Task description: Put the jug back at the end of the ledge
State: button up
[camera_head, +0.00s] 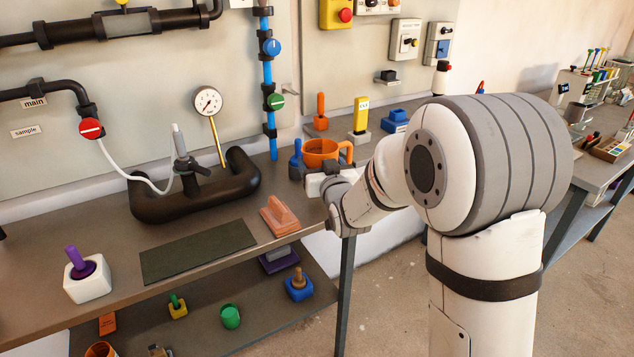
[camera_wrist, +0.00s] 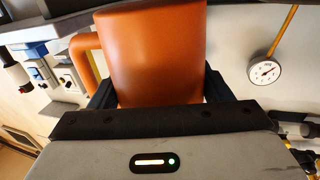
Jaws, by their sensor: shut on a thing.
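The orange jug (camera_head: 320,150) is at the right end of the long brown bench top (camera_head: 45,240), its handle toward the right in the head view. In the wrist view the jug (camera_wrist: 155,55) fills the upper middle, with its handle (camera_wrist: 85,60) on the left. My gripper (camera_wrist: 160,88) is shut on the jug, one dark finger on each side of its body. In the head view my gripper (camera_head: 321,172) reaches it from the front right. The jug's underside is hidden, so I cannot tell whether it touches the bench.
A blue peg-like object (camera_head: 296,160) stands close left of the jug. Behind are an orange-handled piece (camera_head: 320,112), a yellow block (camera_head: 361,115) and a blue block (camera_head: 395,122). A salmon-coloured float (camera_head: 279,217), dark mat (camera_head: 198,251) and gauge (camera_head: 208,101) are leftward.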

jog(key=shift+s+a+f, duration=0.1)
jog(key=shift+f, duration=1.95)
jog(key=shift+f+b, duration=0.15)
jog(key=shift+b, duration=0.25)
jog(key=o, duration=1.2)
jog(key=shift+o, duration=0.2)
